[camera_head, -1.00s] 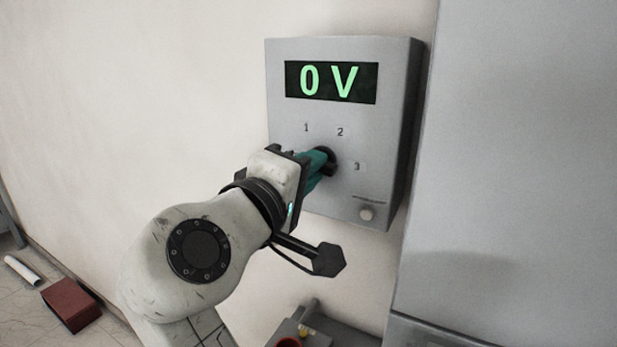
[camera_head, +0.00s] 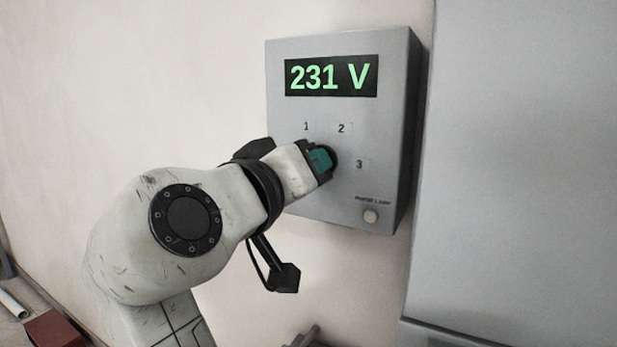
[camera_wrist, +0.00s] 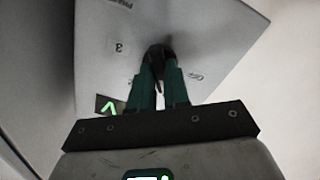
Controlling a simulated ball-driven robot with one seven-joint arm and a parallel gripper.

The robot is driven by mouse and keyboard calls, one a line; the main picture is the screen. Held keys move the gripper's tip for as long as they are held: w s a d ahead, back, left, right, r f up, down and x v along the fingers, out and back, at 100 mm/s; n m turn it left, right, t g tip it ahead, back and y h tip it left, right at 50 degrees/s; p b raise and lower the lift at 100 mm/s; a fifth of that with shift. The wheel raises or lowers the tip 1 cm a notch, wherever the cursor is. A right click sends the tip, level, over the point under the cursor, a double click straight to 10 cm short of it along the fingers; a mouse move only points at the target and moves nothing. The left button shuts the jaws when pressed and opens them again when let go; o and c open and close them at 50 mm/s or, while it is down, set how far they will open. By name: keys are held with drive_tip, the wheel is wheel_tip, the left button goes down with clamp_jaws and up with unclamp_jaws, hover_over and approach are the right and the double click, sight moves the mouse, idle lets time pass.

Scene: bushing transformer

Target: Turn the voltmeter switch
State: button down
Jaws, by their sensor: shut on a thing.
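The voltmeter (camera_head: 290,180) is a grey box on the wall with a green display (camera_head: 331,76) reading 231 V. The labels 1, 2 and 3 sit below the display, around a dark round switch (camera_head: 332,160). My gripper (camera_head: 322,159) is at the switch, with its teal fingers mostly hidden by my wrist in the head view. In the wrist view both green fingers of my gripper (camera_wrist: 166,82) are shut on the black switch (camera_wrist: 160,54). Labels 3 and OFF show on either side of it.
A large grey cabinet (camera_head: 510,170) stands close on the right. A reddish block (camera_head: 55,330) and a white tube (camera_head: 12,304) lie on the floor at the lower left.

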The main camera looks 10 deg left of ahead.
drive_tip(key=shift+f+m, duration=0.15)
drive_tip(key=shift+m, duration=0.15)
idle(0.4)
drive_tip(key=c, duration=1.1)
unclamp_jaws()
drive_tip(key=b+v, duration=0.2)
drive_tip(key=v, duration=0.8)
drive_tip(key=shift+s, duration=0.4)
drive_tip(key=shift+a, duration=0.15)
